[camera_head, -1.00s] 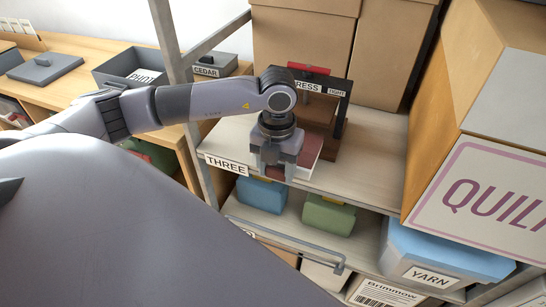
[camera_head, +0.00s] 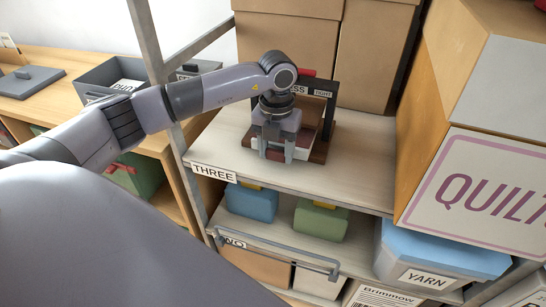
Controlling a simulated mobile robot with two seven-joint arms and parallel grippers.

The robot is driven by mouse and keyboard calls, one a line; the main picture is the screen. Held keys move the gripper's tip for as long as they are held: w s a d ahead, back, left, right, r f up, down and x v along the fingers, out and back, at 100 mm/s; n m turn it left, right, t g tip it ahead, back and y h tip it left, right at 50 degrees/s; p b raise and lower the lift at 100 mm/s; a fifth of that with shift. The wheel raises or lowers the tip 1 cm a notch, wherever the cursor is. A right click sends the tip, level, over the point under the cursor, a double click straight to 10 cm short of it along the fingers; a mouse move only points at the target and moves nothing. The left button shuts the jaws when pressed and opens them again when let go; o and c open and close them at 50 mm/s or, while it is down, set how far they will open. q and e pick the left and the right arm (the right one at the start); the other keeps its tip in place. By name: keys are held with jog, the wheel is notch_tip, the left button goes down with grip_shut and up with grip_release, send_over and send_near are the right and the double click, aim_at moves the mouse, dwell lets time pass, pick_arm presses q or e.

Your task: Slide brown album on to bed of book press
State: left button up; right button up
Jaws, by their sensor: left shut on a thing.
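The book press (camera_head: 328,110) stands on the shelf marked THREE, with a dark upright frame, a red handle on top and a brown wooden bed (camera_head: 320,154). My left gripper (camera_head: 276,154) points down in front of the press, shut on the brown album (camera_head: 303,142). The album lies flat, its pale page edges and a strip of reddish-brown cover showing beside the fingers. Its far part is hidden behind my gripper and wrist, and it appears at least partly over the bed. How far in it reaches cannot be told. My right gripper is not in view.
Tall cardboard boxes (camera_head: 290,45) stand behind the press, and a large QUILT box (camera_head: 480,185) stands to the right. The shelf (camera_head: 360,165) is bare between press and QUILT box. A metal shelf post (camera_head: 150,45) rises at the left.

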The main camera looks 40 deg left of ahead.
pick_arm(q)
jog(key=shift+w+a+b, duration=0.3)
jog(key=shift+w, duration=0.65)
jog(key=shift+w+a+b, duration=0.3)
jog(key=shift+w, duration=0.65)
jog(key=shift+w+a, duration=0.1)
jog(key=shift+w, duration=0.25)
jog(key=shift+s+f, duration=0.1)
jog(key=shift+f, duration=0.25)
jog(key=o, duration=1)
jog(key=shift+s+f, duration=0.1)
jog(key=shift+w+r+p, duration=0.2)
jog(key=shift+r+p, duration=0.6)
jog(key=shift+r, duration=0.2)
jog(key=shift+r+p, duration=0.6)
jog(key=shift+r, duration=0.3)
